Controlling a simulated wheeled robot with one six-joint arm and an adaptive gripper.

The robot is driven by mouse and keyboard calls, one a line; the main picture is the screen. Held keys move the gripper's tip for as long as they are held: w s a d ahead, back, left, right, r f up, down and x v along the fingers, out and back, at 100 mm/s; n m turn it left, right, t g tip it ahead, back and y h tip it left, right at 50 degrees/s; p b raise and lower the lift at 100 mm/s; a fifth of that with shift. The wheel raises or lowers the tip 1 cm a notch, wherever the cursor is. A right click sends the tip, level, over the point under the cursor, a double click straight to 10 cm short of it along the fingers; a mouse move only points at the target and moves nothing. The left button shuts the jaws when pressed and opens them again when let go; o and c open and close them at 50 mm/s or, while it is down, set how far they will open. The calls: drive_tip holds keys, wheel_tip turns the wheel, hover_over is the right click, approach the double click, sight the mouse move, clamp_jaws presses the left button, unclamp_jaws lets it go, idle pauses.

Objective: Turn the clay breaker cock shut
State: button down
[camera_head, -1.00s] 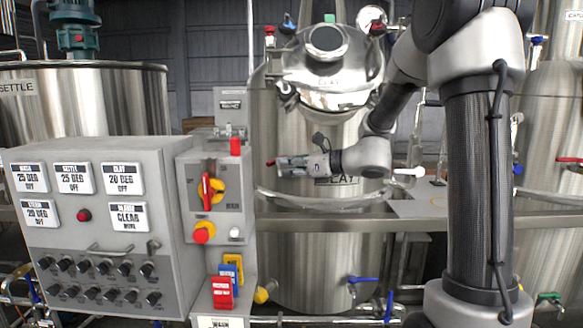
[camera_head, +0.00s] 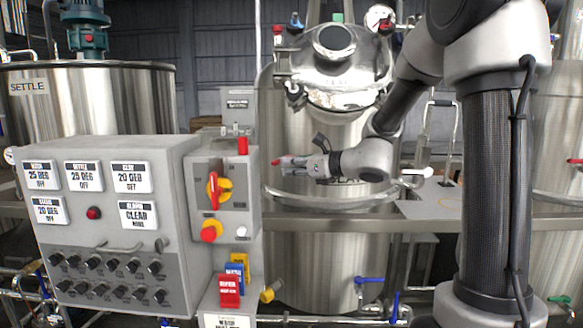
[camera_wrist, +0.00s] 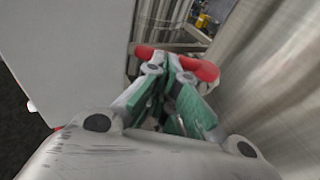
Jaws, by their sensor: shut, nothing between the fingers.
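The clay tank (camera_head: 318,255) is the steel vessel in the middle of the head view, its label partly hidden behind my arm. On its lid are a blue-handled fitting (camera_head: 295,20), a red-handled one (camera_head: 278,32), and another red handle (camera_head: 386,27) beside a gauge. A blue lever (camera_head: 369,280) is on its lower front. I cannot tell which of these is the breaker cock. My gripper (camera_head: 277,162) is in front of the tank, pointing left, below the lid fittings.
A grey control box (camera_head: 110,215) with a red-and-yellow switch (camera_head: 216,189) stands left, close to my fingertips in the picture. A settle tank (camera_head: 130,105) is behind it. A steel rail (camera_head: 345,222) crosses below my gripper. A plate (camera_head: 430,208) lies to the right.

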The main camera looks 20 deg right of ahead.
drive_tip(key=w+a+m+t+h, duration=0.1)
drive_tip(key=w+a, duration=0.3)
drive_tip(key=shift+w+a+h, duration=0.25)
drive_tip(key=shift+a+h, duration=0.05)
drive_tip(key=shift+a, duration=0.05)
idle(0.6)
drive_tip(key=shift+w, duration=0.1)
idle(0.5)
